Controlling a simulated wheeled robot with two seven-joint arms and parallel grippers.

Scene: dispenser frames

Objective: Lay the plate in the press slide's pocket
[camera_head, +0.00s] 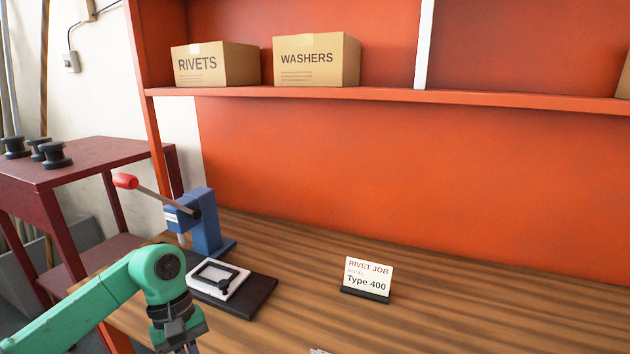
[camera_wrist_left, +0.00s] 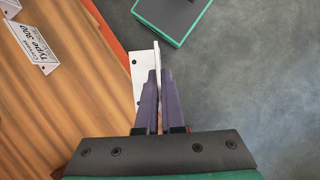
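The blue press (camera_head: 207,222), with a red-knobbed lever, stands at the left of the wooden table in the head view. Its white slide (camera_head: 232,291) sits on a dark base in front, with a black-rimmed pocket (camera_head: 214,273) on top that looks empty. My left gripper (camera_head: 186,349) is in front of the slide, cut off by the bottom edge. In the left wrist view its purple fingers (camera_wrist_left: 159,78) are closed on a pale plate (camera_wrist_left: 143,72), which juts out past the fingertips with a thin upright edge. My right gripper is not in view.
A "Rivet job Type 400" sign (camera_head: 368,278) stands right of the press. Boxes of rivets (camera_head: 215,65) and washers (camera_head: 316,60) sit on the shelf. A dark red side table (camera_head: 80,165) is at left. A "Type 300" card (camera_wrist_left: 33,45) and green-edged dark object (camera_wrist_left: 175,15) show in the wrist view.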

